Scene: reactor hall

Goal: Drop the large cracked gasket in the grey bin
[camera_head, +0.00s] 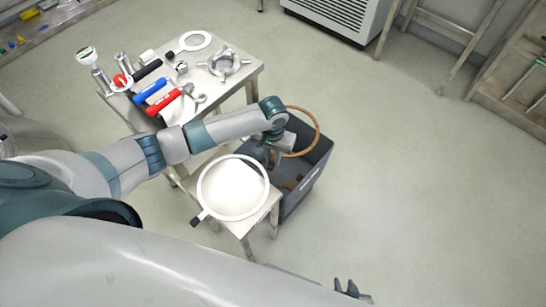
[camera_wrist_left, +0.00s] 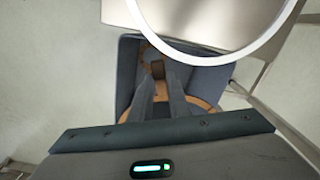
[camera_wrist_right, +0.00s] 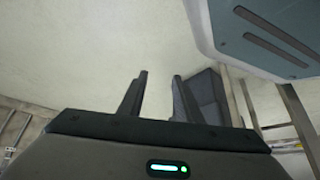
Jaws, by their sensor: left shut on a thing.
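A large brown ring gasket (camera_head: 317,127) is held over the grey bin (camera_head: 318,157). My left gripper (camera_head: 273,157) is shut on the gasket's near-left side. Part of the ring shows beside the fingers in the left wrist view (camera_wrist_left: 207,107), along with the dark bin wall (camera_wrist_left: 128,62). I cannot make out a crack. Another brown piece (camera_head: 291,185) shows low inside the bin, partly hidden. My right gripper (camera_wrist_right: 160,80) is open and empty, away from the bin; its fingertips show at the bottom of the head view (camera_head: 350,287).
A white ring (camera_head: 204,203) with a dark tab lies on a low stand (camera_head: 262,212) beside the bin. A table (camera_head: 240,84) behind holds a blue and a red tool, metal fittings and a smaller white ring. The floor to the right is clear.

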